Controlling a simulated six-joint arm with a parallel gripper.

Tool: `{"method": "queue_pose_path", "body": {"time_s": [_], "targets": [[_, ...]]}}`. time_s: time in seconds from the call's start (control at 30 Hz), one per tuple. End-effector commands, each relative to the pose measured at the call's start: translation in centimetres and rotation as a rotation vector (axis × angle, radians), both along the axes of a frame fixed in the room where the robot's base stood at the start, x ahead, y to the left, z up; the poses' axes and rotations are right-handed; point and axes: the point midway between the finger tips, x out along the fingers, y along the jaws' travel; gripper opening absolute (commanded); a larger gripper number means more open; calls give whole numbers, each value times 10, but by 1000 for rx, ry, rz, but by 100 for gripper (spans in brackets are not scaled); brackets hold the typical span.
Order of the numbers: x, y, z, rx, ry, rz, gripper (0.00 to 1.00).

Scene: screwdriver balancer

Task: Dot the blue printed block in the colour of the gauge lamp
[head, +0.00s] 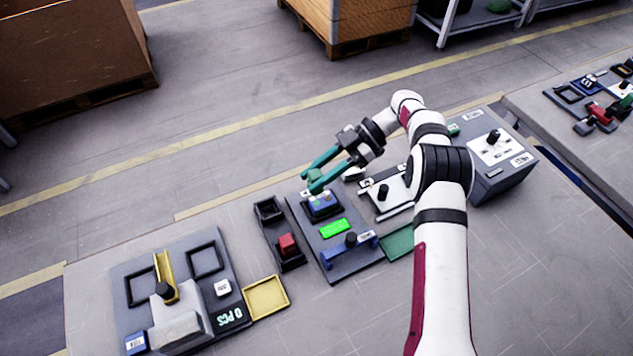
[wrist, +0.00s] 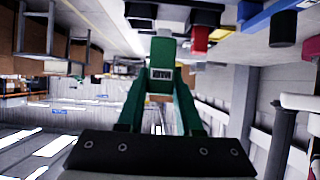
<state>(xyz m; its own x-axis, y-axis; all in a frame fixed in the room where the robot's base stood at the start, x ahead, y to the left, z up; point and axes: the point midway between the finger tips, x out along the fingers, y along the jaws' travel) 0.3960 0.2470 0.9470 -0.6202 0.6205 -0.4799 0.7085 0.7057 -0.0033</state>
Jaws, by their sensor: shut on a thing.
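My gripper (head: 318,177) has teal fingers and is shut on a small green block (head: 315,174), held in the air over the far side of the middle station. In the wrist view the green block (wrist: 161,75) sits between the fingertips, with a dark printed label on it. A blue block (head: 321,203) with small light and coloured marks lies in a dark frame on the middle station, just below the gripper in the head view. Another blue block (head: 135,342) with a white printed label lies at the front left. A bright green lit panel (head: 334,229) is on the middle station.
A black two-pocket rack (head: 268,235) holds a red block (head: 287,244); its far pocket looks empty. A blue-handled device (head: 351,243) stands on the middle station. A yellow tray (head: 266,297) and green tray (head: 398,244) lie on either side. A grey box (head: 500,160) stands right.

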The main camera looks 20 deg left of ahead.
Motion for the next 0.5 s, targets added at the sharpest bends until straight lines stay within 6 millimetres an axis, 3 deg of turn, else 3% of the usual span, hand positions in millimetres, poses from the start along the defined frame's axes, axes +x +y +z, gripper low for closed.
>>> {"method": "queue_pose_path", "body": {"time_s": [0.23, 0.5], "targets": [[0, 0, 24, 2, -2, 0, 0], [0, 0, 26, 0, 0, 0, 0]]}}
